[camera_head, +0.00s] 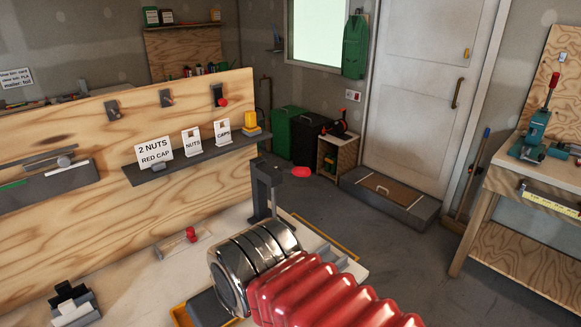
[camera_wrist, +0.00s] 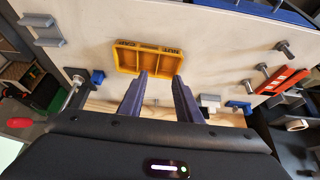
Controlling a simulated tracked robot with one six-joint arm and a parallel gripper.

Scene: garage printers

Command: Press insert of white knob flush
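I cannot pick out a white knob or its insert for certain in either view. A dark upright press (camera_head: 264,190) with a red-tipped lever (camera_head: 301,172) stands at the bench edge, behind my arm in the head view. A red lever end (camera_wrist: 18,123) also shows at the left of the wrist view. My gripper (camera_wrist: 162,76) has its two purple fingers apart with nothing between them. The fingertips appear just in front of a yellow tray (camera_wrist: 126,57); I cannot tell their height above the bench. In the head view my arm hides most of the gripper.
A white and black stepped block (camera_head: 73,306) sits at the front left. A red-topped piece (camera_head: 191,234) sits on a clear plate by the plywood board (camera_head: 75,120). An orange-red rack (camera_wrist: 283,80) and several grey pegs are at the right of the wrist view.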

